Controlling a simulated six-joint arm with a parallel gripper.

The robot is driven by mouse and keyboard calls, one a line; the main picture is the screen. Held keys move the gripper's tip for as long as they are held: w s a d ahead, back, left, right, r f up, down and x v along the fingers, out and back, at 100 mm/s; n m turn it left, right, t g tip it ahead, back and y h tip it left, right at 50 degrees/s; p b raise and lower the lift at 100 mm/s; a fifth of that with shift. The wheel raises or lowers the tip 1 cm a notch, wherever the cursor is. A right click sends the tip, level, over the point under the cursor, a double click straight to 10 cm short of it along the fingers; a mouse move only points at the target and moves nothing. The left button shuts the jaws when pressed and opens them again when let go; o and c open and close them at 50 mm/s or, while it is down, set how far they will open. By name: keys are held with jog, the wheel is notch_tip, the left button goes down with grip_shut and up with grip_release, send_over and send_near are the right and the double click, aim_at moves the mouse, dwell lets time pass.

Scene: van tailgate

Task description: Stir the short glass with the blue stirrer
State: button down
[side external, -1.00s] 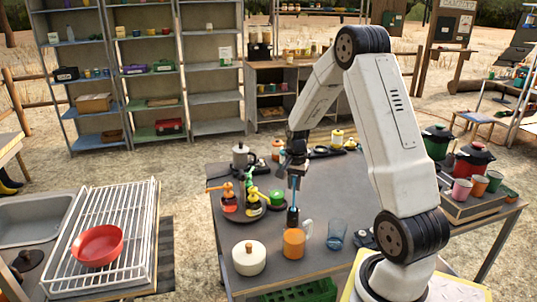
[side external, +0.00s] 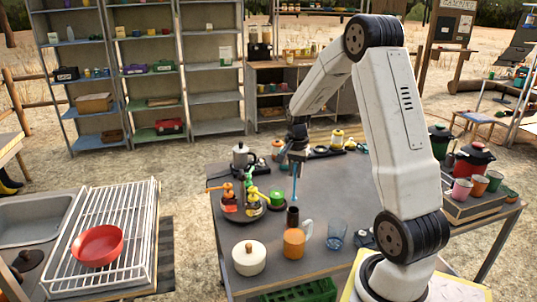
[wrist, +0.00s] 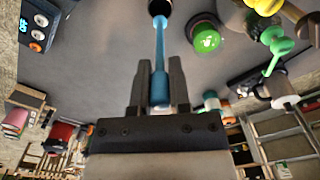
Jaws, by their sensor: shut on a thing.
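My gripper (side external: 298,156) is shut on the upper part of the blue stirrer (side external: 295,185), which hangs upright over the table. In the wrist view the fingers (wrist: 160,75) close on the stirrer's thick handle (wrist: 159,97). The stirrer's lower end is at or just above the rim of a small dark cup (side external: 292,217); that cup also shows at the top of the wrist view (wrist: 160,7). The short glass (side external: 336,236), clear and bluish, stands upright to the right of the dark cup, apart from the gripper. Its contents cannot be made out.
An orange mug (side external: 294,244) stands between the dark cup and the glass, nearer the front. A lidded white pot (side external: 249,259) is at front left.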

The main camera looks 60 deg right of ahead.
jog(key=shift+w+d, duration=0.1)
jog(key=shift+w, duration=0.05)
jog(key=w+d+r, duration=0.2)
jog(key=w+d, duration=0.4)
jog(key=w, duration=0.3)
jog(key=shift+d+r, duration=0.2)
jog(key=shift+d, duration=0.15)
jog(key=shift+w, duration=0.1)
jog(key=shift+f, duration=0.2)
notch_tip(320, 180, down, 11)
dwell(1.6)
jog(key=shift+r, duration=0.1)
dwell(0.5)
